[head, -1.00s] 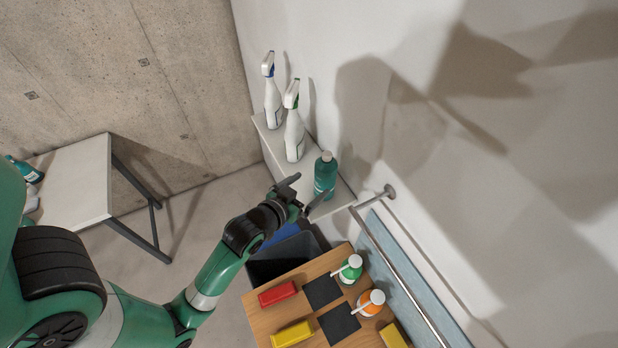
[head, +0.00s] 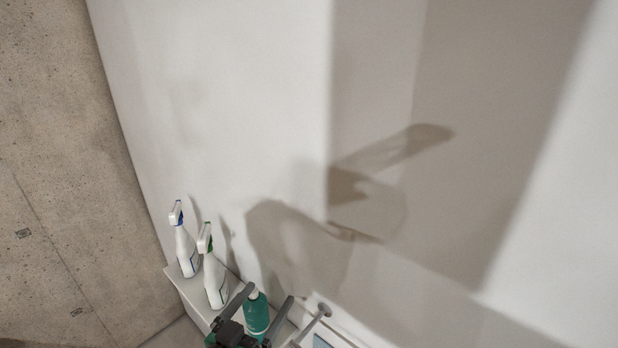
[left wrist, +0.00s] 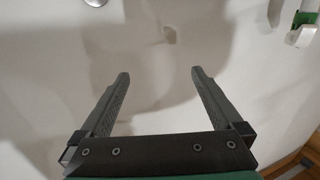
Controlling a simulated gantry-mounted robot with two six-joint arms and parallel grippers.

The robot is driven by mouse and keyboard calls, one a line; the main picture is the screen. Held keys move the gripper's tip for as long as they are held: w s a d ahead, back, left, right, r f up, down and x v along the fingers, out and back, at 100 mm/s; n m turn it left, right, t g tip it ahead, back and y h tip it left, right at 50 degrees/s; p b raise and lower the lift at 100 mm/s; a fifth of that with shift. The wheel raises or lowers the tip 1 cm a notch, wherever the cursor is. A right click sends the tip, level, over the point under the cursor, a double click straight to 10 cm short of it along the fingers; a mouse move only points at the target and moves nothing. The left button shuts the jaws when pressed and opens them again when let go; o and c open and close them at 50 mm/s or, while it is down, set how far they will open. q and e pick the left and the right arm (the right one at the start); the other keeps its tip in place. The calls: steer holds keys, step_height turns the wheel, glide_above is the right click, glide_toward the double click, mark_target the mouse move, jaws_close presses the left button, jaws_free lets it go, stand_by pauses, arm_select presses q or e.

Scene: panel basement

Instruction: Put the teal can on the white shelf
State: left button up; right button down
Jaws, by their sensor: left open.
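The teal can (head: 257,315), bottle-shaped with a pale cap, stands upright on the white shelf (head: 196,300) against the wall, at the bottom of the head view. My left gripper (head: 269,292) is open in front of it, its two fingers on either side of the can in the picture. The left wrist view shows the open fingers (left wrist: 160,73) with only white wall between them and nothing held. My right gripper is not in view.
Two white spray bottles, one with blue trim (head: 186,252) and one with green trim (head: 214,278), stand left of the can on the shelf. A metal rail end (head: 323,310) is at its right. A wooden surface (left wrist: 306,158) shows at the wrist view's lower right.

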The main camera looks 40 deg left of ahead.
arm_select(q)
steer(key=w+d+r+m+t+h, duration=0.1)
steer(key=w+d+r+t, duration=0.2)
steer(key=r, duration=0.7)
steer(key=d+r+m+t+h, duration=0.1)
steer(key=d+r+t+h, duration=0.3)
steer(key=r, duration=0.6)
steer(key=s+d+r+m+t+h, duration=0.1)
steer(key=s+d+r+t, duration=0.1)
steer(key=r, duration=0.7)
steer(key=s+d+r+m+t+h, duration=0.2)
steer(key=s+d+r, duration=0.2)
steer(key=d+r, duration=0.3)
step_height(320, 180, up, 2)
steer(key=shift+s+r, duration=0.15)
steer(key=shift+d, duration=0.1)
